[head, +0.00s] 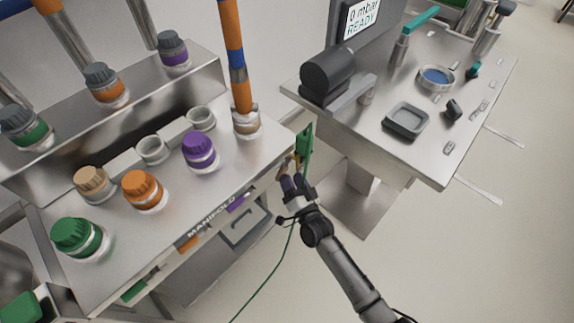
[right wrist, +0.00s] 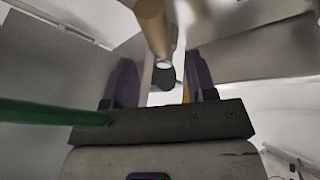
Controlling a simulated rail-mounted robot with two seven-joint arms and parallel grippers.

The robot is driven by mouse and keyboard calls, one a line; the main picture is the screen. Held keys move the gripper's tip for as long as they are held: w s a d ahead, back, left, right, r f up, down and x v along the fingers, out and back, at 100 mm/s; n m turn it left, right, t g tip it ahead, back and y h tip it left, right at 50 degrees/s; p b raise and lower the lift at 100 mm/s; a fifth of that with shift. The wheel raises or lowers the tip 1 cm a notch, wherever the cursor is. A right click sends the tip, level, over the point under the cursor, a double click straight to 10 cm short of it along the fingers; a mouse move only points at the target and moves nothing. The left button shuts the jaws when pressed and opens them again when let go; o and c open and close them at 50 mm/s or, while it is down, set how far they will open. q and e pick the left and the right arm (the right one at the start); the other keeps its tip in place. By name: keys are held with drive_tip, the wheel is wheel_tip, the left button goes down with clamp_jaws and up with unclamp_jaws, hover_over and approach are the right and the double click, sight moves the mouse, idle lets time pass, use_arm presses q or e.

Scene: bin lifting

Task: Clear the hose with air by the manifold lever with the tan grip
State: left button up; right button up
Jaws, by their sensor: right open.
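The manifold (head: 215,226) is a steel bench with a lettered front edge on the left of the head view. My right gripper (head: 289,177) is at its right front corner. In the right wrist view, the lever's tan grip (right wrist: 152,28) points toward the top, with a pale stem and dark end below it. The open fingers of the right gripper (right wrist: 162,76) stand on either side of that dark end; I cannot tell whether they touch it. The orange hose (head: 234,60) with blue bands rises from a metal coupling on the manifold top. My left gripper is out of view.
Green (head: 78,237), tan (head: 91,183), orange (head: 142,190) and purple (head: 200,151) caps stand on the manifold. A green part (head: 304,140) is close beside the right gripper. A side table (head: 440,120) with a READY screen (head: 362,17) stands right. Open floor lies below it.

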drive_tip(key=p+v, duration=0.2)
drive_tip(key=v, duration=0.6)
drive_tip(key=shift+s, duration=0.3)
drive_tip(key=shift+c, duration=0.5)
